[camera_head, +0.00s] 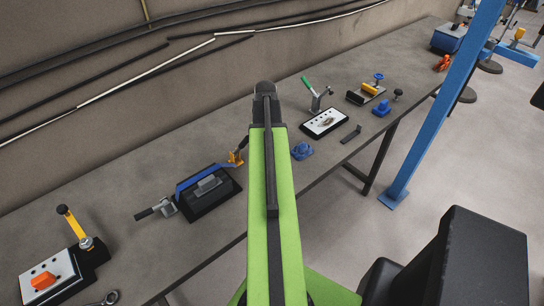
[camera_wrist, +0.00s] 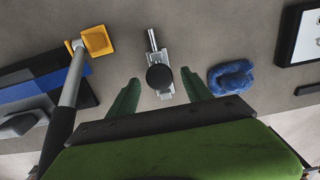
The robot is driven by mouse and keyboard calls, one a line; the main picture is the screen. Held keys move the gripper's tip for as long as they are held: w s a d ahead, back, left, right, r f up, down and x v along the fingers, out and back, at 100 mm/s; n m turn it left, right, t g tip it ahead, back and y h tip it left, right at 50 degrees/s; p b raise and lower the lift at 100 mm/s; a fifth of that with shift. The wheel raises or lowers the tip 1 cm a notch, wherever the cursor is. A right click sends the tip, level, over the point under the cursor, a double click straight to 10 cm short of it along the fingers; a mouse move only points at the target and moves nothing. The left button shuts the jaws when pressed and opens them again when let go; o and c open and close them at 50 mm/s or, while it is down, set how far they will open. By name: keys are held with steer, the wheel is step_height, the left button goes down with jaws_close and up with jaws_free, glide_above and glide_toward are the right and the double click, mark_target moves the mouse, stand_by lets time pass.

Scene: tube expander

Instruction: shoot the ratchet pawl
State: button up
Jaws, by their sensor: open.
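In the wrist view, a metal piece with a round black knob (camera_wrist: 160,77) stands on the bench between the green fingertips of my gripper (camera_wrist: 160,76). The fingers are open, one on each side of it, with a visible gap on both sides. A pale metal rod points away from its far side. I cannot tell whether this piece is the ratchet pawl. In the head view my green arm hides it. A yellow-orange bracket (camera_wrist: 97,41) with a long dark-gripped lever (camera_wrist: 74,92) is left of my gripper; the bracket also shows in the head view (camera_head: 236,157).
A blue part (camera_wrist: 231,77) lies close right of my gripper and shows in the head view (camera_head: 301,151). A black block with a blue bar (camera_head: 208,190) is to the left. A white-topped plate (camera_head: 325,121) and a green-handled clamp (camera_head: 313,92) stand further right along the grey bench (camera_head: 120,150).

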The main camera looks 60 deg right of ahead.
steer(key=shift+r+p, duration=3.3)
steer(key=shift+r, duration=0.2)
steer(key=shift+f, duration=0.1)
